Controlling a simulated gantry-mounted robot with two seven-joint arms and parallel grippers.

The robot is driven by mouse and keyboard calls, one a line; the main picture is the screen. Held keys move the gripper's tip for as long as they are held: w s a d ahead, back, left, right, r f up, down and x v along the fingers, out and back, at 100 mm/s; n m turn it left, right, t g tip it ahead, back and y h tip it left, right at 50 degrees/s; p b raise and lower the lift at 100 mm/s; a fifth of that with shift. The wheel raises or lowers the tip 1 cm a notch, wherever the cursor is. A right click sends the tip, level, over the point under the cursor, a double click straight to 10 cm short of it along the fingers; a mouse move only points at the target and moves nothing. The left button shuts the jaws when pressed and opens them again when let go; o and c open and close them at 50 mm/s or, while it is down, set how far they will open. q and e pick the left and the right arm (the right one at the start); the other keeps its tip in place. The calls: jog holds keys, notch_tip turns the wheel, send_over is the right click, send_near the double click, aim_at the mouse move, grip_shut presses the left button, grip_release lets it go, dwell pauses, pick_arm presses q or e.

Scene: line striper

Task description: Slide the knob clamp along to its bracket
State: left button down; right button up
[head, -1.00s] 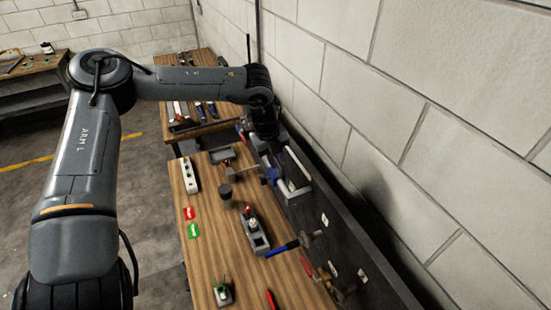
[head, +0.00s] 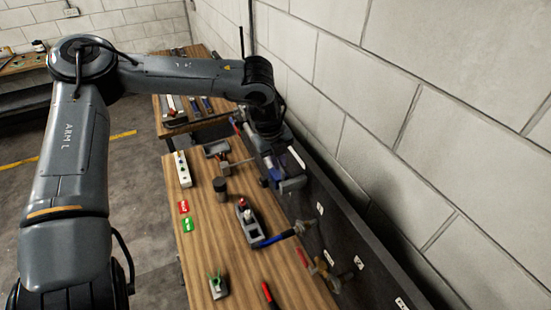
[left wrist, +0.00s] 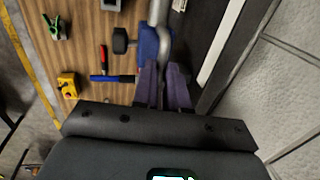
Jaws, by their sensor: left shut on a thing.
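The knob clamp is a blue block (left wrist: 148,42) with a dark round knob (left wrist: 122,40) on its left side, beside a grey rail (left wrist: 165,18) in the left wrist view. In the head view its dark knob (head: 221,186) stands out over the bench. My left gripper (left wrist: 165,66) is shut on the clamp at the rail. In the head view the gripper (head: 280,172) is low by the wall panel and hides most of the rail. I cannot make out the bracket clearly. My right gripper is not in view.
A blue-handled valve (head: 275,239) juts from the dark panel (head: 345,245). The block wall stands close on the right.

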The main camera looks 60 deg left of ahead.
pick_arm(q)
jog(key=shift+d+r, duration=0.1)
jog(key=shift+d, duration=0.1)
jog(key=c, duration=1.2)
grip_release()
jog(key=shift+d, duration=0.1)
jog(key=shift+o, duration=0.2)
jog(key=shift+s+r, duration=0.1)
jog(key=shift+r, duration=0.5)
notch_tip(320, 180, up, 9)
jog(key=s+b, duration=0.2)
jog(key=shift+a+r, duration=0.15)
jog(key=shift+a, duration=0.1)
